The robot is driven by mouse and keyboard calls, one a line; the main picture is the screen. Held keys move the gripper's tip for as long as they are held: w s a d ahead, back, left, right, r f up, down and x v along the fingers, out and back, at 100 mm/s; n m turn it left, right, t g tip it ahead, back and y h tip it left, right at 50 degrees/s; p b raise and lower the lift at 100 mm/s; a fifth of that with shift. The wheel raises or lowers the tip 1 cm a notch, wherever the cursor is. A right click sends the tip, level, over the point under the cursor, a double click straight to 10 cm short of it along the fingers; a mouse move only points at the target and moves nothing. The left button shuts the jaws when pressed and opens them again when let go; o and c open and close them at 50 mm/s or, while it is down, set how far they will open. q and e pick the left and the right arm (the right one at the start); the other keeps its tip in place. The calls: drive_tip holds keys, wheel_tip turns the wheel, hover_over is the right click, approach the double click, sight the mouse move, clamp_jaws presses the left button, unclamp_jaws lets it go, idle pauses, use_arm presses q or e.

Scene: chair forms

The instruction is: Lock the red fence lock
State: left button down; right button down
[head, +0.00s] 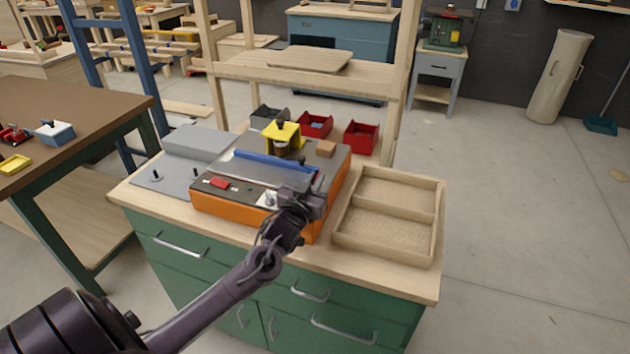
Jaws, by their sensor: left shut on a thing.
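An orange bench machine (224,209) with a dark top and a long blue fence bar (275,160) stands on the green cabinet's wooden top. A small red piece (218,183) shows on its front left top; I cannot tell if this is the fence lock. My left gripper (312,196) reaches over the machine's front right edge, to the right of a small white plate (268,199). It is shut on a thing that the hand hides. The red piece is apart from the gripper. My right gripper is not in view.
A wooden divided tray (440,215) lies close to the right of the machine. A yellow block-shaped part (281,135) stands behind the fence bar, with red bins (361,137) further back. A grey plate (160,179) lies at left.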

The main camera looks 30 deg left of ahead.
use_arm(q)
drive_tip(key=c, duration=1.5)
unclamp_jaws()
drive_tip(key=shift+s, duration=0.1)
drive_tip(key=shift+s+d+f, duration=0.1)
drive_tip(key=shift+s, duration=0.2)
drive_tip(key=b+v, duration=0.1)
drive_tip(key=v, duration=0.6)
